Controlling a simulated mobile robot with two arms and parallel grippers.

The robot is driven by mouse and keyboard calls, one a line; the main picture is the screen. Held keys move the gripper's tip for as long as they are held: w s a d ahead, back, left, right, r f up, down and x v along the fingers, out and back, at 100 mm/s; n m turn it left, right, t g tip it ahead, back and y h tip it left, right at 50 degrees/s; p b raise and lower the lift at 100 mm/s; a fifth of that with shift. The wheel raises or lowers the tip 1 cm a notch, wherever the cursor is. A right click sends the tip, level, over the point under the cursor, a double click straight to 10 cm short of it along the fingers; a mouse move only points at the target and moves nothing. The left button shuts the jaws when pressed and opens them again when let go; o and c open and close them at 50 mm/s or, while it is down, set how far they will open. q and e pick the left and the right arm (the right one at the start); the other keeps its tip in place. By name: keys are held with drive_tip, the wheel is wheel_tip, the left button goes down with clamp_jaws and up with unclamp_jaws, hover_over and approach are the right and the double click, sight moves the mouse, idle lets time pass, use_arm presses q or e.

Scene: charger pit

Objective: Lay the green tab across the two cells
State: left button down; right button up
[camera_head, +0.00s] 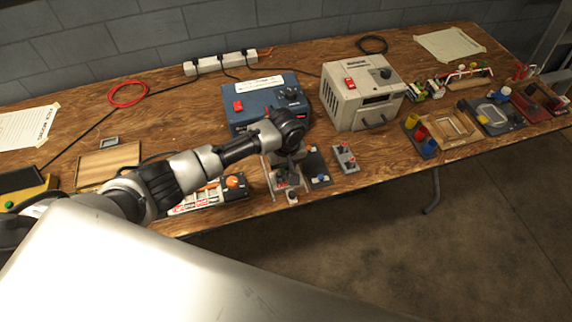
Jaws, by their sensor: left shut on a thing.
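My left arm reaches in from the left over the bench. My left gripper (283,171) points down near the front edge, over a small light-grey holder (268,176). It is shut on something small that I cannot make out. Small red and dark parts show around the fingers. I cannot pick out the green tab for certain, nor tell which small parts are the two cells. A black plate (317,169) lies just right of the gripper, and a grey block with red and dark parts (345,158) lies further right. My right gripper is not in view.
A blue power unit (254,99) stands behind the gripper, and a beige unit (347,95) stands to its right. An orange-and-black device (236,182) lies left of the gripper. Trays and coloured cups (421,133) crowd the right end. Bare wood lies between.

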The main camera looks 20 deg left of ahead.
use_arm(q)
drive_tip(key=shift+f, duration=0.25)
drive_tip(key=c, duration=1)
unclamp_jaws()
drive_tip(key=shift+c, duration=0.2)
drive_tip(key=shift+r+p, duration=3.55)
drive_tip(key=shift+p, duration=0.8)
